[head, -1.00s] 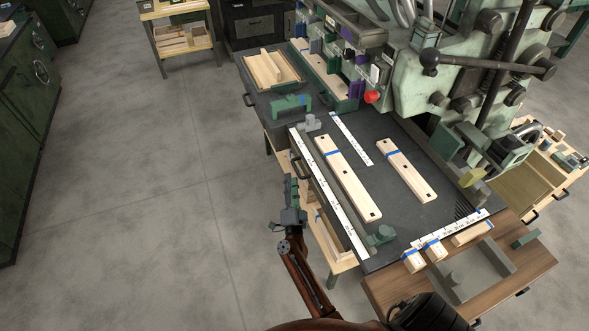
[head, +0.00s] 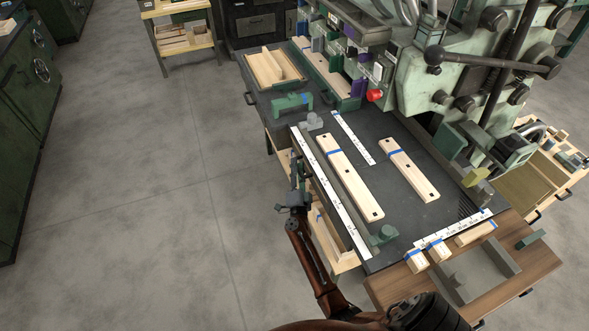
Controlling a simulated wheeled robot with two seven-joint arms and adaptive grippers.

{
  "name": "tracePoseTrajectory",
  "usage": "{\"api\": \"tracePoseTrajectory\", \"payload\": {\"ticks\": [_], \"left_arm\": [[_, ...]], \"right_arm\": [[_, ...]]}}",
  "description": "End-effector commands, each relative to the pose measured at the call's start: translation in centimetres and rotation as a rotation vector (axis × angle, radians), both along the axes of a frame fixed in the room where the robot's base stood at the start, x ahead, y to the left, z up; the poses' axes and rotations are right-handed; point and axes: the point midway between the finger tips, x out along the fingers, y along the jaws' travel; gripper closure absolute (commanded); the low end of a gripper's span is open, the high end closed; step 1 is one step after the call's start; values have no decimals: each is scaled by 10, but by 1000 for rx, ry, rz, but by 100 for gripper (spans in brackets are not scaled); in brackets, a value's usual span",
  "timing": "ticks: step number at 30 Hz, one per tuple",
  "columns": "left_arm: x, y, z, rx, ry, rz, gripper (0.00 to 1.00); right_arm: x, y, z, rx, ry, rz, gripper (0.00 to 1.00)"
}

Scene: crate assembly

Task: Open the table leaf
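The dark-topped table (head: 400,233) stands right of centre. A dark handle (head: 250,98) shows on the edge at its far left end. At its near right end is a brown wooden surface (head: 530,268), level or nearly so; I cannot tell for certain which part is the leaf. My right gripper (head: 297,176) is at the table's long left edge, by the dark handle there, which it now mostly hides. The fingers are small and overlap the edge, so contact and opening cannot be made out. My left gripper is out of view.
On the table lie long pale wooden slats (head: 350,178), a white ruler strip (head: 335,205) along the edge and a green clamp block (head: 382,235). A large green machine (head: 430,80) stands behind. A pale shelf (head: 325,235) sits under the edge. Floor to the left is clear.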

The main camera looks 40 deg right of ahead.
Motion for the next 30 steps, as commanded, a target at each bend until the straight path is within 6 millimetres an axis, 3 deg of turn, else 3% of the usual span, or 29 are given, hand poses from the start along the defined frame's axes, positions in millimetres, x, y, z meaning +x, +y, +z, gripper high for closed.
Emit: {"api": "tracePoseTrajectory", "payload": {"ticks": [14,28,29,30], "left_arm": [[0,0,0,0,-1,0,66],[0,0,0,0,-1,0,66],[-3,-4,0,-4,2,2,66],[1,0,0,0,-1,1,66]], "right_arm": [[0,1,0,0,0,1,100],[0,1,0,0,1,1,100],[0,17,-1,5,0,3,100],[1,12,0,2,0,4,100]]}}
